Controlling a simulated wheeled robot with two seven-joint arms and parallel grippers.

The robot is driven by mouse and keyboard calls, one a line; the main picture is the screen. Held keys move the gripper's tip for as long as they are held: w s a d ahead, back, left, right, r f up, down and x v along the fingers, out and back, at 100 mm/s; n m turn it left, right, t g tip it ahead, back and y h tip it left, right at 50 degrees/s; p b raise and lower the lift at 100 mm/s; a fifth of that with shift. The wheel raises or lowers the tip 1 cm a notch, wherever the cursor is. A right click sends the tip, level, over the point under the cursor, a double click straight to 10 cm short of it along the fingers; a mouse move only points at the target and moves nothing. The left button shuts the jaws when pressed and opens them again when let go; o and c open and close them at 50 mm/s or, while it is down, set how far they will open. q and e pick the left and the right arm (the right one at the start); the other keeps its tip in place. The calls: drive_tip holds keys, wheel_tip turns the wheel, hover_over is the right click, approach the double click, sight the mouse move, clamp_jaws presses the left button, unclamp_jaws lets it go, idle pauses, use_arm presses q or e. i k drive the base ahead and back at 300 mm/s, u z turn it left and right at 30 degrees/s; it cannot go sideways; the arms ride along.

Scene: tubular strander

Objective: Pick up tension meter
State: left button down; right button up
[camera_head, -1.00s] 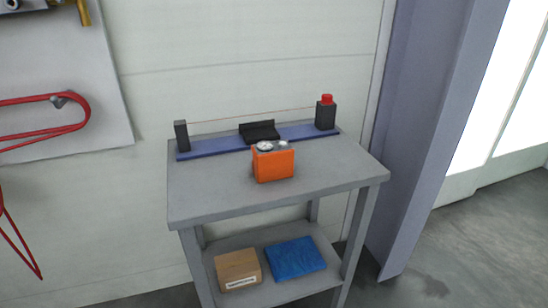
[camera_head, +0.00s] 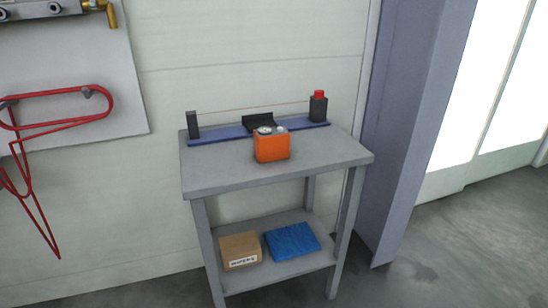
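The tension meter appears to be the orange box (camera_head: 272,147) with round grey parts on its top. It stands upright on the grey table (camera_head: 225,177), near the middle of the top. Behind it lies a blue rail (camera_head: 215,135) with a black post (camera_head: 192,125) at its left end, a black block (camera_head: 258,122) in the middle and a black post with a red cap (camera_head: 318,104) at its right end. A thin wire runs between the two posts. Neither of my grippers shows in the head view.
A cardboard box (camera_head: 240,251) and a blue folded cloth (camera_head: 291,242) lie on the lower shelf. Red hoses (camera_head: 60,105) hang on a wall panel at the left. A bluish column (camera_head: 405,130) stands right of the table. The tabletop's front is clear.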

sight(272, 145)
drive_tip(key=z, duration=0.85)
drive_tip(key=i, duration=0.6)
drive_tip(key=u, duration=1.75)
